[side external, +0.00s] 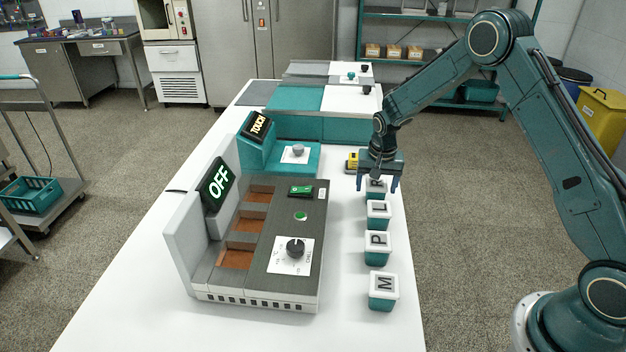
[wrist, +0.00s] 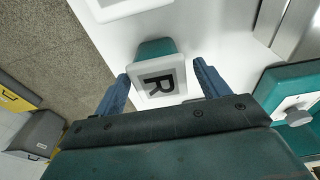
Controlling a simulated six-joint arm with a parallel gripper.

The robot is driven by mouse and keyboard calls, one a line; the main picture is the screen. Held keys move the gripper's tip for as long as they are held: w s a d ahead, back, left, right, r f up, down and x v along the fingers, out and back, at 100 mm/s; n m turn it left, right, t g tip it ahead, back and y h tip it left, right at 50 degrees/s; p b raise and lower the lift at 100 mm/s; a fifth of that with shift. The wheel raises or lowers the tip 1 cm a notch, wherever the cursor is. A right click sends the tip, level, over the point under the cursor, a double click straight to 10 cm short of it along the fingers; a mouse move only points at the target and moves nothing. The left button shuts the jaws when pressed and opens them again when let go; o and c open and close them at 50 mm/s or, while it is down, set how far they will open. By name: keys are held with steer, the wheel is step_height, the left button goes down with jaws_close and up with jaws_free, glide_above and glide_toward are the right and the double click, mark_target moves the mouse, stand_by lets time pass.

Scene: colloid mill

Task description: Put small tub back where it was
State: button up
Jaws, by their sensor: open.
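Several small teal tubs with white lettered lids stand in a row along the right side of the white table. The R tub (side external: 376,188) is the farthest of the row in the side view, partly hidden by my gripper. In front of it stand the L tub (side external: 378,214), the P tub (side external: 377,247) and the M tub (side external: 382,290). My gripper (side external: 377,186) is open and points down at the R tub. In the wrist view the R tub (wrist: 158,82) lies between the two blue fingers, with gaps visible on both sides.
The grey mill unit (side external: 290,240) with an OFF display (side external: 217,183) and a black dial stands left of the row. A yellow object (side external: 352,162) sits just beyond my gripper. A white table strip (side external: 345,310) lies clear.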

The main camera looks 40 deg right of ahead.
mark_target(377, 188)
step_height(377, 188, up, 12)
steer(key=s+a, duration=0.1)
steer(key=shift+s+a, duration=0.15)
stand_by(0.5)
steer(key=shift+r, duration=0.1)
stand_by(0.4)
steer(key=s+a+r+n+t, duration=0.2)
steer(key=s+a+r+n, duration=0.3)
steer(key=s+r, duration=1)
steer(key=s+a+n+t, duration=0.1)
steer(key=s+a+n, duration=0.1)
steer(key=s, duration=0.6)
steer(key=s+a+r+n+t+y, duration=0.1)
steer(key=s+a+n, duration=0.1)
steer(key=s, duration=0.7)
steer(key=shift+a, duration=0.55)
